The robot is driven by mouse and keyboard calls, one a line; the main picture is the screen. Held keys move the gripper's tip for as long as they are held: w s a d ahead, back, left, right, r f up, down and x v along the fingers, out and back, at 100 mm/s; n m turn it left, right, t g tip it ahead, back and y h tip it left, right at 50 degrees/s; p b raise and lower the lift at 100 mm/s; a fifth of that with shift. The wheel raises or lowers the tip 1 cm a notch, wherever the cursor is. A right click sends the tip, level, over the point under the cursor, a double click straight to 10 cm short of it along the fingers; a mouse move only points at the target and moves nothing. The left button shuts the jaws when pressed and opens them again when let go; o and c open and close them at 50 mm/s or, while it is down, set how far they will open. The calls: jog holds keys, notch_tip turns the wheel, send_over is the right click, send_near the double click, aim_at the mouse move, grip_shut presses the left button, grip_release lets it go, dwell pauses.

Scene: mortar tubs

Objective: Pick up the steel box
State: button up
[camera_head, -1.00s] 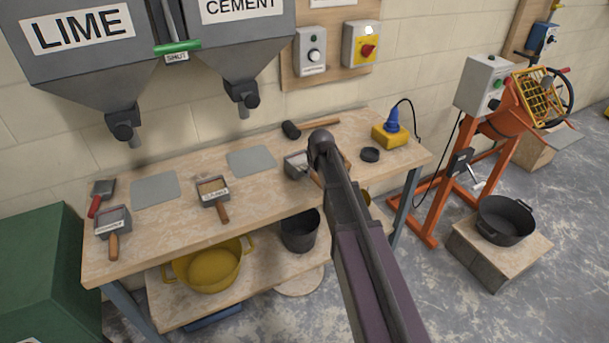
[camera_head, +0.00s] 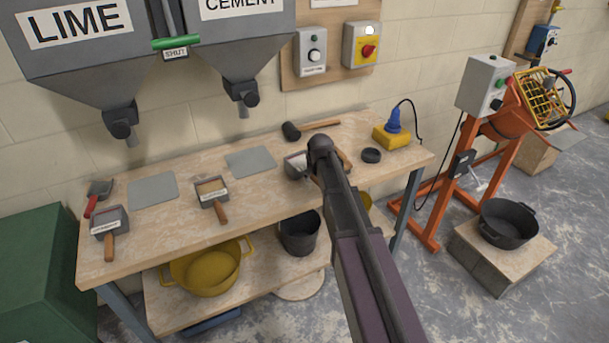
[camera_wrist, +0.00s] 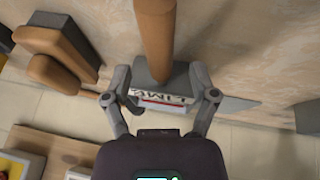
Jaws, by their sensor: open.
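A steel box (camera_wrist: 168,84) with a round wooden handle and a white label, partly readable as LIME, lies between the fingers of my gripper (camera_wrist: 160,98) in the wrist view. The fingers are open, one on each side of the box; I cannot tell whether they touch it. In the head view the box (camera_head: 296,165) is on the bench, partly hidden by my arm. My gripper is hidden behind the arm there. Two similar handled boxes are on the bench, one in the middle (camera_head: 211,191) and one at the left (camera_head: 108,222).
A hammer (camera_head: 292,131), a black round piece (camera_head: 371,155) and a yellow unit with a blue top (camera_head: 392,134) are on the bench (camera_head: 170,232). Flat grey plates (camera_head: 153,189) lie left. Hoppers hang above.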

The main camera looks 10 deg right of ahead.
jog(key=shift+b+x, duration=0.95)
jog(key=shift+x, duration=0.4)
grip_shut()
